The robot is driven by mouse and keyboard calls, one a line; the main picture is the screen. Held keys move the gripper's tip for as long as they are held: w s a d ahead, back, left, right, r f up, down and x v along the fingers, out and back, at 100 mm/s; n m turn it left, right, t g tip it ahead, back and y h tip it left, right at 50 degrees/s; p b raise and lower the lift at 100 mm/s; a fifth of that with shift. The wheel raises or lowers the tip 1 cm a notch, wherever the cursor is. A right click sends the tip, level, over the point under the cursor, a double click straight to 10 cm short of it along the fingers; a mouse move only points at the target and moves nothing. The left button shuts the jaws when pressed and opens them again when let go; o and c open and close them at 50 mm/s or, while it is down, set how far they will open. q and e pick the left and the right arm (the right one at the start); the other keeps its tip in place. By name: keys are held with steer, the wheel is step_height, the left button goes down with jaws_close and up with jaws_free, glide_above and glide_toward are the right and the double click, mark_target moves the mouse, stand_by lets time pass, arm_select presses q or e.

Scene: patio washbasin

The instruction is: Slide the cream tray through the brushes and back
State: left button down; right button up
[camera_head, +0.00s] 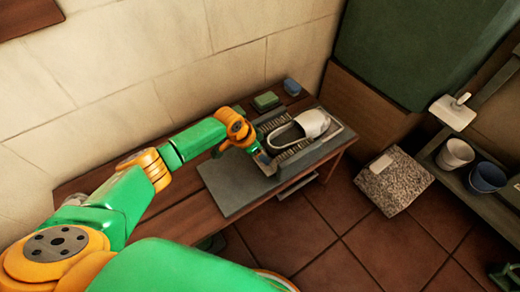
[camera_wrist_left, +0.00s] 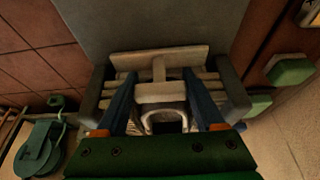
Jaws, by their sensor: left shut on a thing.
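The cream tray (camera_wrist_left: 185,54) has a T-shaped end bar, seen between and just beyond my left gripper's fingers in the wrist view. My left gripper (camera_head: 263,160) is shut on the tray at its near end, in front of the grey brush frame. A cream slip-on shoe (camera_head: 313,122) rides on the tray, and its dark opening shows low in the wrist view (camera_wrist_left: 166,122). Dark brush rows (camera_head: 293,150) lie along both sides of the shoe within the frame (camera_head: 340,141). The gripper hides part of the tray. My right gripper is not in view.
A bare grey slab (camera_head: 232,187) lies on the wooden bench in front of the frame. A green block (camera_head: 266,100) and a blue block (camera_head: 291,86) sit by the wall. White and blue pots (camera_head: 487,177) stand on a shelf at right.

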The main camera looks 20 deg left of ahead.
arm_select(q)
steer(key=shift+w+d+r, duration=0.1)
steer(key=shift+w, duration=0.05)
steer(key=shift+c, duration=2.2)
jaws_free()
steer(key=o, duration=0.4)
steer(key=shift+w+d, duration=0.1)
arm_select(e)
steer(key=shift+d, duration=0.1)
arm_select(q)
steer(key=shift+o, duration=0.2)
steer(key=p+v, duration=0.2)
steer(key=v, duration=0.1)
steer(key=shift+r, duration=0.25)
steer(key=shift+p+v, duration=0.8)
steer(key=shift+v, duration=0.9)
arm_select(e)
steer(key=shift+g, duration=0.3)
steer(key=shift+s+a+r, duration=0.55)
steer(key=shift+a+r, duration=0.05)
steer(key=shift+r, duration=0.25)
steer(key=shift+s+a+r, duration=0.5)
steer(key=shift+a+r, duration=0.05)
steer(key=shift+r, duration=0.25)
